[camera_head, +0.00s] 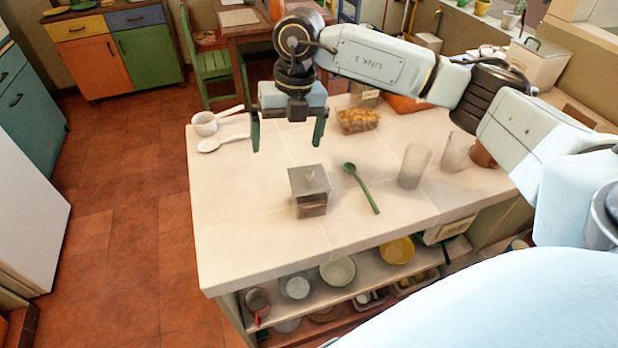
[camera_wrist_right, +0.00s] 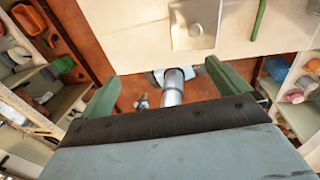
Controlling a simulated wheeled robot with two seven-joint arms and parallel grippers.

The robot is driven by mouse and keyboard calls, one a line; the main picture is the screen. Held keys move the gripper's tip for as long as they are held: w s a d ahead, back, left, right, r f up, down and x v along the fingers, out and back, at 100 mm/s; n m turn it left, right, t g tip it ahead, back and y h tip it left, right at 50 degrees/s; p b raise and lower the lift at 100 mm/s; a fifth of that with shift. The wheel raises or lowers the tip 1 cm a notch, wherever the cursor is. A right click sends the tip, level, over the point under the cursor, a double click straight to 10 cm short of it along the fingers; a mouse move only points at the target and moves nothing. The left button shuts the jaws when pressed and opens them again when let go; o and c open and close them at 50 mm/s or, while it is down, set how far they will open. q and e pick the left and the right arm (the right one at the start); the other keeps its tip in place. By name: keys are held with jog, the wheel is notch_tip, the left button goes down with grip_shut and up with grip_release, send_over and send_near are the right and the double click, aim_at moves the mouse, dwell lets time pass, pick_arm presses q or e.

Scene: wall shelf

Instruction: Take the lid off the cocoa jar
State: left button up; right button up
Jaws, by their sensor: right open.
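The cocoa jar (camera_head: 311,207) is a small square container with a clear or shiny lower body, standing upright on the pale counter. Its grey square lid (camera_head: 309,179) sits on top and has a small raised knob in the middle. The lid also shows at the top of the right wrist view (camera_wrist_right: 192,30), beyond the fingertips. My right gripper (camera_head: 287,141) is open and empty, with green fingers pointing down. It hangs above the counter, apart from the jar and higher than the lid. My left gripper is in neither view.
A green spoon (camera_head: 362,188) lies just right of the jar. Two glasses (camera_head: 414,165) stand farther right. A food container (camera_head: 358,120) is behind; a white pot (camera_head: 206,124) and white ladle (camera_head: 222,143) lie at the back left. The counter's front left (camera_head: 245,240) is clear.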

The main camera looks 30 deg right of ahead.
jog(key=d+h, duration=0.2)
jog(key=d, duration=0.2)
jog(key=m, duration=0.1)
send_over(309, 171)
jog(key=f, duration=0.3)
jog(key=f+p, duration=0.1)
jog(key=f, duration=0.2)
jog(key=shift+w+a, duration=0.15)
jog(key=shift+a, duration=0.05)
jog(key=shift+d+f+p, duration=0.15)
jog(key=shift+f+p, duration=0.5)
jog(key=shift+f, duration=2.4)
jog(key=c, duration=0.9)
